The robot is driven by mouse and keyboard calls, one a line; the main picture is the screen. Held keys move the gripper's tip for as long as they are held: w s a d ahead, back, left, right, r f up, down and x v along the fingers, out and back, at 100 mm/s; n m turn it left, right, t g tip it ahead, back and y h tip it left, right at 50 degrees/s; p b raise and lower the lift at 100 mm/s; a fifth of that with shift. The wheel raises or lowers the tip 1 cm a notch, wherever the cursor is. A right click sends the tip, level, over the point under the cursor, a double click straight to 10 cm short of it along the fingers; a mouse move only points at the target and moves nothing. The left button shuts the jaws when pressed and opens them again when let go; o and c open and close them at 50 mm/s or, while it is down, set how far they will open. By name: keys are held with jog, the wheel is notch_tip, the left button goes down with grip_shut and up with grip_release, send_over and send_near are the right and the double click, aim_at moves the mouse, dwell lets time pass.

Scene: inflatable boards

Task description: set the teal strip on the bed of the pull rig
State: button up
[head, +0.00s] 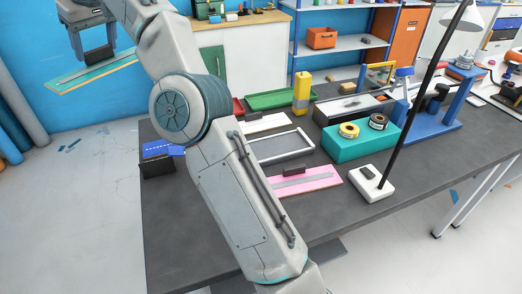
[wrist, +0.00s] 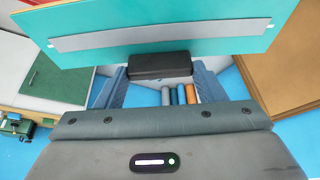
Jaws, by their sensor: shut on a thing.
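The teal strip (head: 98,73) is a flat board with a grey band along its face. It hangs in the air at the top left of the head view, beyond the bench's left end. My gripper (head: 97,52) is above it, shut on its dark block handle. In the wrist view the teal strip (wrist: 215,22) spans the top, with the black handle (wrist: 160,66) between my fingers. I cannot tell surely which fixture is the pull rig; a blue stand (head: 428,127) with uprights and a long grey-bedded fixture with a yellow frame (head: 378,77) stand on the bench's right side.
The dark bench (head: 190,220) carries a pink strip (head: 318,183) with a black handle, a grey-framed tray (head: 280,147), a teal box with tape rolls (head: 350,146), a yellow bottle (head: 302,92), a green tray (head: 270,99) and a lamp base (head: 371,183). The bench's front left is clear.

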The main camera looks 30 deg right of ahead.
jog(key=shift+s+d, duration=0.1)
jog(key=shift+s, duration=0.05)
jog(key=shift+w+d+r, duration=0.1)
jog(key=shift+w+d, duration=0.05)
jog(key=shift+w, duration=0.1)
jog(key=shift+s+d+r, duration=0.1)
jog(key=shift+d+r, duration=0.05)
jog(key=shift+d, duration=0.15)
jog(key=shift+d, duration=0.15)
dwell(0.3)
